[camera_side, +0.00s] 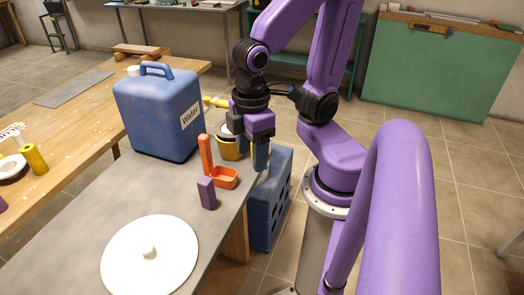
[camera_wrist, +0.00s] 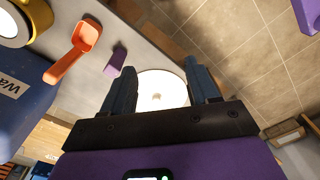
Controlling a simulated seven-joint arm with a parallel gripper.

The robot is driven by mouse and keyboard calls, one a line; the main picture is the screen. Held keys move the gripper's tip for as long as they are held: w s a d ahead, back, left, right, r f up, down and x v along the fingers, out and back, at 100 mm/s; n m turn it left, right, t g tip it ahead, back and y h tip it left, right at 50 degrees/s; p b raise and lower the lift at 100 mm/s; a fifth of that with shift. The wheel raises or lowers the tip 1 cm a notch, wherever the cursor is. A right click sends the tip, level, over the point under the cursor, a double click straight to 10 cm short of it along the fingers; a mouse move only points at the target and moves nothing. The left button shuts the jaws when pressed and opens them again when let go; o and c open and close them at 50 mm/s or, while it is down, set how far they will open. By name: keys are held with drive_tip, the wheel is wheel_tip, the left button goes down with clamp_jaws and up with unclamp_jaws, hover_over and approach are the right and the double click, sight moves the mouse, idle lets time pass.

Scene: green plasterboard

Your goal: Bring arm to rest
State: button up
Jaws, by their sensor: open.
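My purple arm stands to the right of the grey table (camera_side: 75,240). My gripper (camera_side: 257,160) points down by the table's right edge, just right of the orange scoop (camera_side: 224,177). In the wrist view the two dark fingers of my gripper (camera_wrist: 160,85) are spread apart with nothing between them. Beyond them lies the white round lid (camera_wrist: 163,90) with a knob, which also shows at the front of the table in the side view (camera_side: 150,268).
A blue water canister (camera_side: 155,115), a purple block (camera_side: 207,193) and a yellow container (camera_side: 229,149) stand near the gripper. A blue crate (camera_side: 268,205) stands on the floor beside the table. A wooden workbench (camera_side: 60,125) is at the left. Tiled floor is open behind my arm.

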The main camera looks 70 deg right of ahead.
drive_tip(key=shift+s+n, duration=1.1)
drive_tip(key=shift+s, duration=0.05)
